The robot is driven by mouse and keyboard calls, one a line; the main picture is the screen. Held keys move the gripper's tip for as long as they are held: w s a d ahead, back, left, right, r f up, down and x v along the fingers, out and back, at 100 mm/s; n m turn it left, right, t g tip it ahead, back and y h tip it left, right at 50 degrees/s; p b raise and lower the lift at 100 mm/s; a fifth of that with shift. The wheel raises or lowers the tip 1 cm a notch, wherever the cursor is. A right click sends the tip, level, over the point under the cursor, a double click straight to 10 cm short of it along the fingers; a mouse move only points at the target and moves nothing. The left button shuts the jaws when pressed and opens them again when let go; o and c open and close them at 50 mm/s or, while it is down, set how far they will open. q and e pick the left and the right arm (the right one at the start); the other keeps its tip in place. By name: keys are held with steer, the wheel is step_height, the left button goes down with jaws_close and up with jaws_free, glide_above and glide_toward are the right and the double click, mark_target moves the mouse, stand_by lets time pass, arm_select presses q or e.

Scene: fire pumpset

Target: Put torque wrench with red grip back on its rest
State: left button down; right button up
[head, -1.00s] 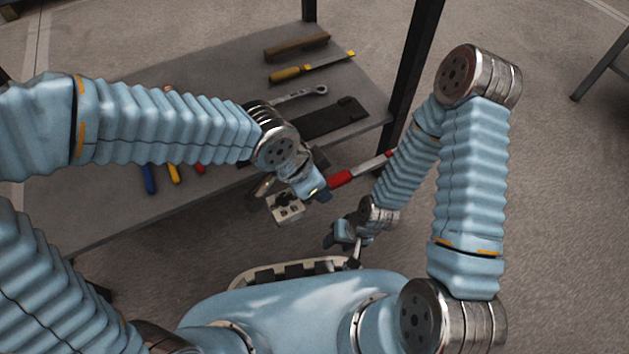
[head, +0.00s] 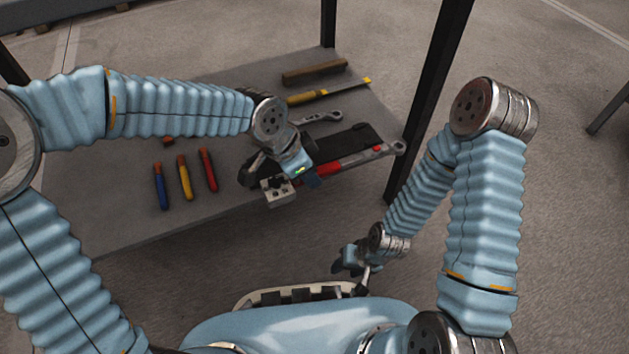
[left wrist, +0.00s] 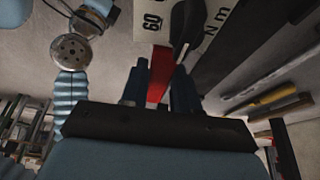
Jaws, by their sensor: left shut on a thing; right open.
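The torque wrench shows its red grip (head: 332,169) and a silver shaft ending in a ring head (head: 398,147) at the right in the head view. My left gripper (head: 312,177) is shut on the red grip, which also shows between its fingers in the left wrist view (left wrist: 160,75). The wrench is along the near side of a flat black pad (head: 350,143), perhaps its rest; I cannot tell whether they touch. My right gripper (head: 347,262) is open and empty, low in front of the table, well away from the wrench.
On the grey table (head: 120,215) lie blue (head: 160,186), yellow (head: 185,178) and red (head: 208,170) handled tools. Behind the pad are a spanner (head: 322,118), a yellow-handled file (head: 325,92) and a brown wooden piece (head: 314,72). A black post (head: 425,100) stands at the right corner.

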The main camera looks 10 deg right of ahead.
arm_select(q)
steer(key=w+a, duration=0.1)
steer(key=w, duration=0.2)
steer(key=w+a+f+p, duration=0.1)
steer(key=w, duration=0.3)
steer(key=w+a+f+p, duration=0.1)
steer(key=w, duration=0.3)
steer(key=shift+w+a, duration=0.2)
steer(key=shift+a, duration=0.15)
steer(key=shift+f+b, duration=0.85)
steer(key=shift+f, duration=0.45)
steer(key=shift+f, duration=0.55)
steer(key=c, duration=0.8)
jaws_free()
steer(key=shift+o, duration=0.2)
steer(key=shift+r+p, duration=2.05)
steer(key=shift+r, duration=0.9)
